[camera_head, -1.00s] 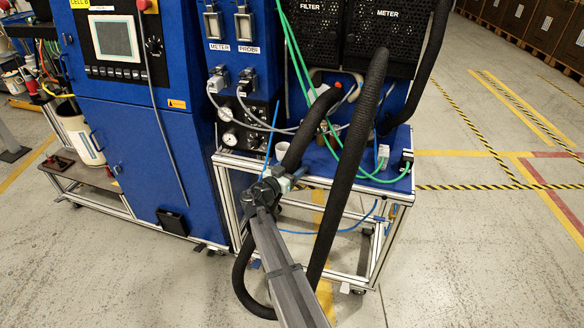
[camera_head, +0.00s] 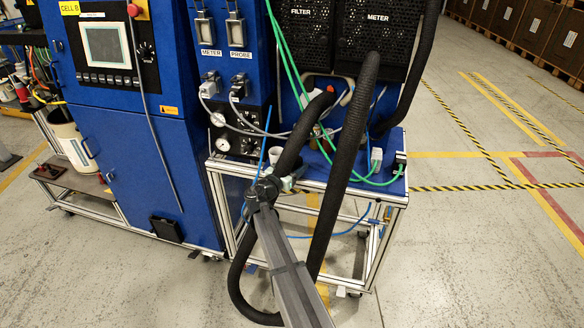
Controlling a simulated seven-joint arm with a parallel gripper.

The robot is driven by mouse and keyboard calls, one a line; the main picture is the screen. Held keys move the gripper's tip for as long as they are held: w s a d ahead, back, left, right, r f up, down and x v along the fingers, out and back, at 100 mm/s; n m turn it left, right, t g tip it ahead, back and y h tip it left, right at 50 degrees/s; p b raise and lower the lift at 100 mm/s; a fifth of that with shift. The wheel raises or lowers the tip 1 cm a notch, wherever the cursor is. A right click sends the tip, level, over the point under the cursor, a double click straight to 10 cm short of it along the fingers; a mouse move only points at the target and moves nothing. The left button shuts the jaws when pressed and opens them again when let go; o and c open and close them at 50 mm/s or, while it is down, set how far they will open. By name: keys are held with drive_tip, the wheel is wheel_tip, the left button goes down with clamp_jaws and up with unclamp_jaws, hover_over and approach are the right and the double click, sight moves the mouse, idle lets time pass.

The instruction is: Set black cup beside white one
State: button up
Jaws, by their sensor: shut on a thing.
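My gripper (camera_head: 284,184) is at the left part of the blue-topped cart, low beside the thick black hose. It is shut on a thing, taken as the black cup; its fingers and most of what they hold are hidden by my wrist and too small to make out. A small white object (camera_head: 275,155), possibly the white cup, stands on the cart top just behind my gripper, partly hidden by the hose. I cannot tell whether the two touch.
Thick black hoses (camera_head: 345,165) loop in front of the cart (camera_head: 392,188) close to my arm. Green and grey cables cross its top. A blue cabinet (camera_head: 150,150) stands to the left. The floor at right is clear.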

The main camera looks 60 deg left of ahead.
sight(298, 162)
drive_tip(key=shift+x, duration=2.7)
drive_tip(key=shift+f, duration=0.45)
drive_tip(key=o, duration=0.8)
drive_tip(key=shift+o, duration=0.2)
drive_tip(key=shift+d, duration=0.1)
drive_tip(key=v, duration=1)
